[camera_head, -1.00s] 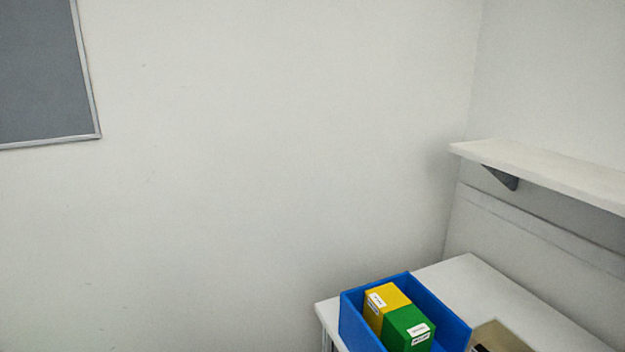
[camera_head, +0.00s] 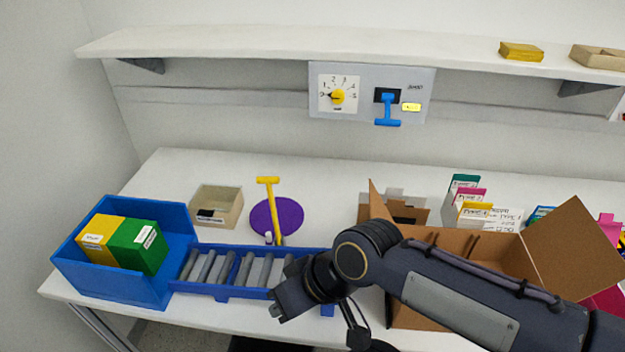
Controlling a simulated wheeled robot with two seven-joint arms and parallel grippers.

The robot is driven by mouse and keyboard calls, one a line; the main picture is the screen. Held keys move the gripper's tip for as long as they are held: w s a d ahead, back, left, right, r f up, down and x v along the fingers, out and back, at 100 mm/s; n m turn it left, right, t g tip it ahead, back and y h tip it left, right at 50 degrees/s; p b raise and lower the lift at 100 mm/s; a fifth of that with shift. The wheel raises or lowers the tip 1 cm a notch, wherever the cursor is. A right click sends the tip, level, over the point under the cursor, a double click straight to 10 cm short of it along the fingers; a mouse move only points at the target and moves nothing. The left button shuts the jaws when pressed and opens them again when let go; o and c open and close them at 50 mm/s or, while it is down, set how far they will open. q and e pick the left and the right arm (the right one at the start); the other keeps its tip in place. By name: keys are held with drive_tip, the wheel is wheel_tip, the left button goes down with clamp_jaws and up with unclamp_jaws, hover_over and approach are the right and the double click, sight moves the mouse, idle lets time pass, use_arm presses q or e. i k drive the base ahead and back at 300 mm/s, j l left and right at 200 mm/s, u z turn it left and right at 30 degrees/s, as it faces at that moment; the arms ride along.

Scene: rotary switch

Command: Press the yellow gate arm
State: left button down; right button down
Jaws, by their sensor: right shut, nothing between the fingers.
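The yellow gate arm (camera_head: 272,207) is a thin T-shaped bar standing up from the table, with its crosspiece at the top. It stands in front of or on a purple disc (camera_head: 291,218), just behind the blue roller track (camera_head: 224,284). My right gripper (camera_head: 276,310) is shut and empty, over the front of the roller track and below the gate arm in the picture, apart from it. My right arm comes in from the right and hides part of the track's right end. My left gripper is not in view.
A blue bin (camera_head: 72,262) with yellow and green boxes stands at the left. A beige tray (camera_head: 231,208) is behind the track. An open cardboard box (camera_head: 575,245) stands at the right. A wall panel (camera_head: 357,77) with a dial and blue lever hangs under the shelf (camera_head: 250,42).

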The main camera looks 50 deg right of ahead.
sight(268, 181)
drive_tip(key=l+z, duration=0.1)
drive_tip(key=z, duration=0.3)
drive_tip(key=i+z, duration=0.15)
drive_tip(key=z, duration=0.7)
drive_tip(key=i+l, duration=0.05)
